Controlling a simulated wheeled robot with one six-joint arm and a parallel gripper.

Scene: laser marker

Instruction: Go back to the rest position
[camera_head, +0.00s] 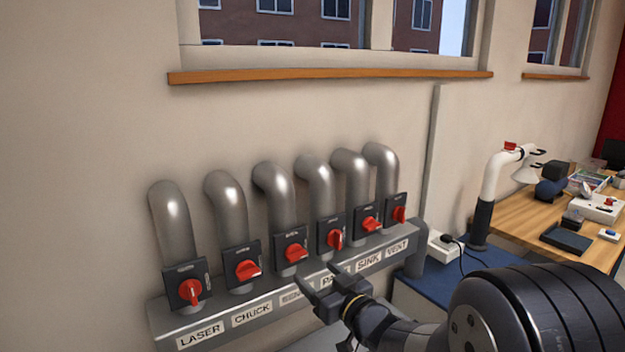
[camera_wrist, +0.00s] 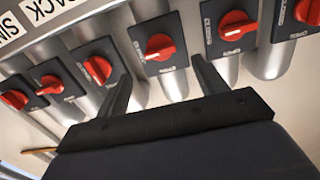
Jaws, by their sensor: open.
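My gripper (camera_head: 321,279) is open and empty, in front of the lower edge of a row of red rotary switches. It is near the third switch (camera_head: 292,251) and the PACK switch (camera_head: 333,236). In the wrist view its two dark fingers (camera_wrist: 160,85) stand apart, with a red-knobbed switch (camera_wrist: 158,46) in the gap beyond them. No object is between the fingers. I cannot tell how far the tips are from the switches. My gripper partly hides the label below the third switch.
Grey pipes (camera_head: 272,192) rise behind the switches from a labelled grey bar (camera_head: 225,321). To the left are the LASER switch (camera_head: 190,291) and CHUCK switch (camera_head: 247,269). A wooden desk (camera_head: 520,222) with equipment and a white extraction arm (camera_head: 493,175) stands right.

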